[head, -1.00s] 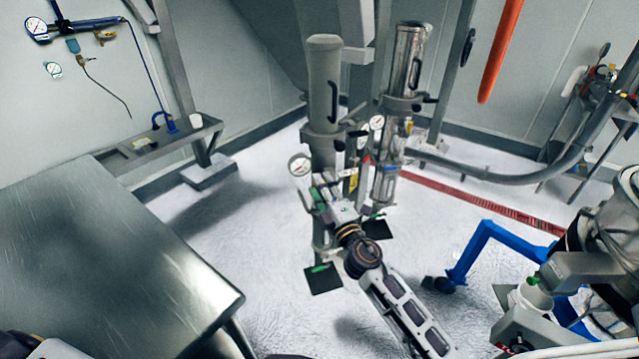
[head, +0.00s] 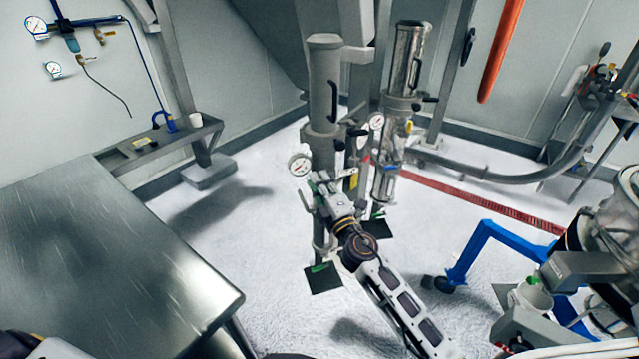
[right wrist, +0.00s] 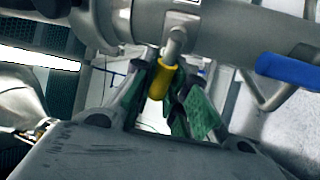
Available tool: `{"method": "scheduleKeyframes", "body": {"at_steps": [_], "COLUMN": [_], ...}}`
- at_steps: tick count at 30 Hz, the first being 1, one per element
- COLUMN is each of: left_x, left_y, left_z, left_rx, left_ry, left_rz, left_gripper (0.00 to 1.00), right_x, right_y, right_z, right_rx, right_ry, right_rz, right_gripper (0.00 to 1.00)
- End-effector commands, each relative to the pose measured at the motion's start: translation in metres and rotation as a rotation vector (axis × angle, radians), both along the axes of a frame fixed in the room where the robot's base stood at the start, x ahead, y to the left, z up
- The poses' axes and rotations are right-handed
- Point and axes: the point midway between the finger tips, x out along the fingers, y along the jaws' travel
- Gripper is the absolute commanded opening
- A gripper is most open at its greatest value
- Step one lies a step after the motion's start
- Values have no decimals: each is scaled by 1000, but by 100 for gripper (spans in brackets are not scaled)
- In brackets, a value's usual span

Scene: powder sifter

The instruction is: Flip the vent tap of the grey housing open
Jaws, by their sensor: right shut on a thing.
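The grey housing (head: 323,90) is a tall matte cylinder in the middle of the head view, with a black handle and a round gauge (head: 300,165) low on its left. My right gripper (head: 312,188) is at its lower part, just below the gauge. In the right wrist view a yellow tap lever (right wrist: 161,80) hangs from a metal stem under a horizontal pipe. The green-padded fingers of the right gripper (right wrist: 165,97) are shut on this lever. The fingers partly hide the lever's lower end. In the head view my gripper hides the lever. My left gripper is out of view.
A shiny steel housing (head: 408,65) stands close on the right. A blue lever (right wrist: 288,72) sits right of the yellow one. A metal table (head: 90,270) fills the lower left, and a blue frame (head: 490,240) stands at right. Open floor lies between table and housings.

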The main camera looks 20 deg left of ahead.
Motion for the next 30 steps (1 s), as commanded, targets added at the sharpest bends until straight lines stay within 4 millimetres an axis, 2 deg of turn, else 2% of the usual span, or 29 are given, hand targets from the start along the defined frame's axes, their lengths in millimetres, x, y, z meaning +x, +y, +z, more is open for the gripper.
{"method": "scheduleKeyframes", "body": {"at_steps": [18,27,28,30], "left_x": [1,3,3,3], "left_y": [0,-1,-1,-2], "left_z": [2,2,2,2], "left_rx": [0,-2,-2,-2], "left_ry": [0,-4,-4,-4], "left_rz": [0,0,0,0], "left_gripper": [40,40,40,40], "right_x": [0,0,0,0], "right_y": [0,0,0,0], "right_z": [-8,-8,-8,-8], "right_rx": [-121,-127,-127,-126], "right_ry": [-83,-86,-86,-86], "right_rz": [0,0,0,1], "right_gripper": [0,0,17,26]}}
